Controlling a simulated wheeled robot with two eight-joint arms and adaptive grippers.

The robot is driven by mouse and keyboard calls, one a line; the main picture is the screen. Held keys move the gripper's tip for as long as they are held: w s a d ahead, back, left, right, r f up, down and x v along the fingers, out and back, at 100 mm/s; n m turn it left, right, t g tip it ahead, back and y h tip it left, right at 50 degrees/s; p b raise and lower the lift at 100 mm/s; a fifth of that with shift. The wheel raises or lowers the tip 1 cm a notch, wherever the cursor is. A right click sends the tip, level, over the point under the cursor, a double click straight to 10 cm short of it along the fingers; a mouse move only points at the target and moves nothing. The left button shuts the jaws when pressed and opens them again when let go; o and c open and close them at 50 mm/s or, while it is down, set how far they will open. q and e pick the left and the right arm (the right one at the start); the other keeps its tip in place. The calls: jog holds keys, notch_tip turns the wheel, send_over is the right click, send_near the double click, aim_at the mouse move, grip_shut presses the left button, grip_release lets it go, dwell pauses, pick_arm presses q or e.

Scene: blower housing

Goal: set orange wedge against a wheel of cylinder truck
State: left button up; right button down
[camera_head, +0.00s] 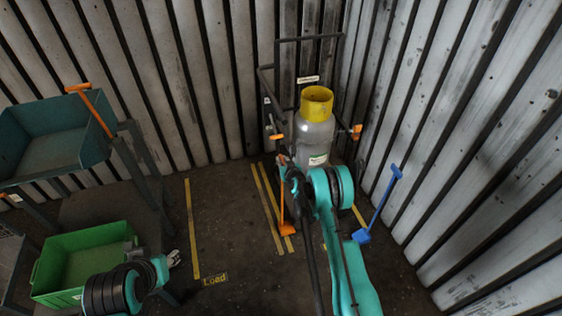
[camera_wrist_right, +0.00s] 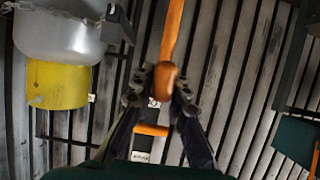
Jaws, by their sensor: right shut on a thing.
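The orange wedge (camera_head: 287,229) is at the lower end of a long orange handle, at or near the floor in front of the cylinder truck. My right gripper (camera_head: 283,162) is shut on the upper part of this handle; the right wrist view shows the handle's rounded end (camera_wrist_right: 163,80) between the fingers. The cylinder truck (camera_head: 292,40) has a dark frame with orange grips and bears a grey cylinder (camera_head: 315,138) with a yellow collar. My right arm hides the truck's lower part, and I cannot make out its wheels. My left gripper (camera_head: 170,262) is low at the left, its jaws unclear.
A blue long-handled wedge (camera_head: 362,236) stands near the right wall. A teal bin (camera_head: 50,165) at the left has an orange handled item (camera_head: 92,105) across its rim. A green crate (camera_head: 90,238) is below. Yellow lines (camera_head: 194,230) mark open floor between crate and truck.

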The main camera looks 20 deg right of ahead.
jog(key=shift+d+f, duration=0.35)
jog(key=shift+d, duration=0.35)
jog(key=shift+d+f, duration=0.35)
jog(key=shift+d, duration=0.35)
jog(key=c, duration=1.4)
grip_release()
